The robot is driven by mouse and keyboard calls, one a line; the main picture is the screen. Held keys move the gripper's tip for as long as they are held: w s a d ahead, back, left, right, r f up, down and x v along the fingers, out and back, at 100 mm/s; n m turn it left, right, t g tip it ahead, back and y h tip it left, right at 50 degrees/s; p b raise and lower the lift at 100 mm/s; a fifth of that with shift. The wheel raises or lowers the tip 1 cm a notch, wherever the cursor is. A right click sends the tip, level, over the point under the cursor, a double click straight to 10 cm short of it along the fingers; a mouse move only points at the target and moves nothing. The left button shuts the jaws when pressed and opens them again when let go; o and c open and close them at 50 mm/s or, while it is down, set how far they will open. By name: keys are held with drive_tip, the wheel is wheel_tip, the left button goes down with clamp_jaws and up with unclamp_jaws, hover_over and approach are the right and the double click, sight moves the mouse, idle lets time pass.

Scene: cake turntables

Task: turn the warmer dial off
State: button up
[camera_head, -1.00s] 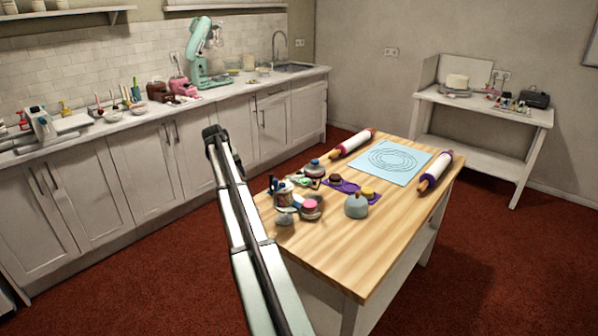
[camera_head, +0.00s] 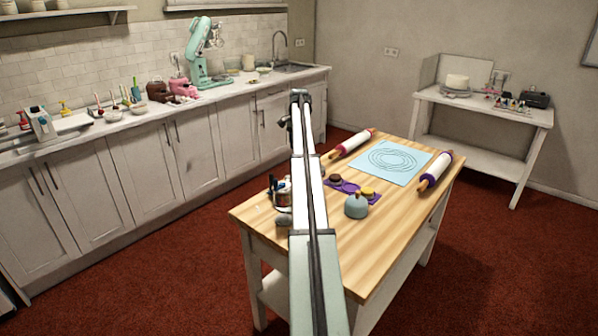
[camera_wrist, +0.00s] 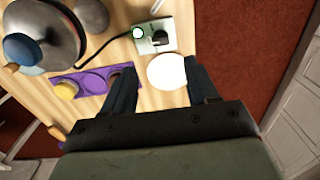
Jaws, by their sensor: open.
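In the wrist view a small pale green box (camera_wrist: 170,28) with a black dial (camera_wrist: 159,38) and a white round spot stands on the wooden table; it looks like the warmer. A white round disc (camera_wrist: 167,71) lies just in front of it. My gripper (camera_wrist: 161,82) is open and empty, its two dark fingers apart on either side of the disc's near part. The dial is beyond the fingertips and apart from them. I cannot tell which way the dial points.
A purple tray (camera_wrist: 96,80) with a yellow cake lies left of my fingers. The head view shows rolling pins (camera_head: 435,171) and a blue mat (camera_head: 388,162) on the table (camera_head: 375,255).

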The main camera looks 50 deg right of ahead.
wheel_tip(320, 180, down, 12)
drive_tip(key=shift+f, duration=0.1)
idle(0.4)
drive_tip(key=c, duration=1)
